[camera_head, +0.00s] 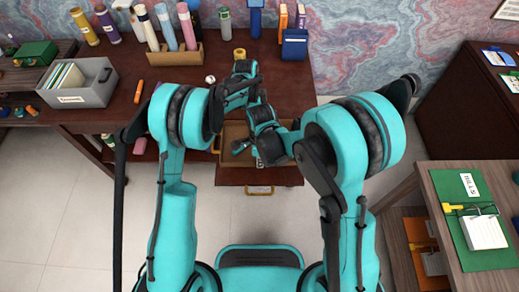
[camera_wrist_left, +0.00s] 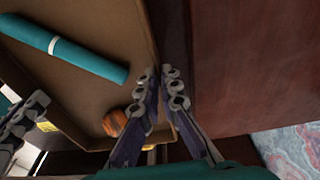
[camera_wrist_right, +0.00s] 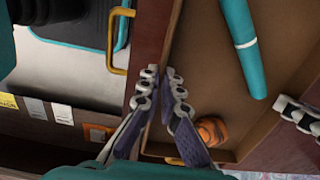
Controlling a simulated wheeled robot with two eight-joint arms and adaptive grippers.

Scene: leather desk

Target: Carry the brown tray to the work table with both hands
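The brown tray (camera_head: 235,132) lies between my arms at the desk's front, over or in an open drawer. In the left wrist view the tray (camera_wrist_left: 95,100) holds a teal cylinder (camera_wrist_left: 65,48) and an orange ball-like item (camera_wrist_left: 115,123); both also show in the right wrist view. My left gripper (camera_wrist_left: 170,76) is at the tray's far wall. My right gripper (camera_wrist_right: 159,76) is at its near wall, beside the drawer front. The fingers of each are close together at the tray's edge; whether they clamp it is unclear. Which surface is the work table is unclear.
The drawer front has a gold handle (camera_head: 258,190). A side table (camera_head: 443,215) with a green mat (camera_head: 485,255) stands right. Floor is clear at left.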

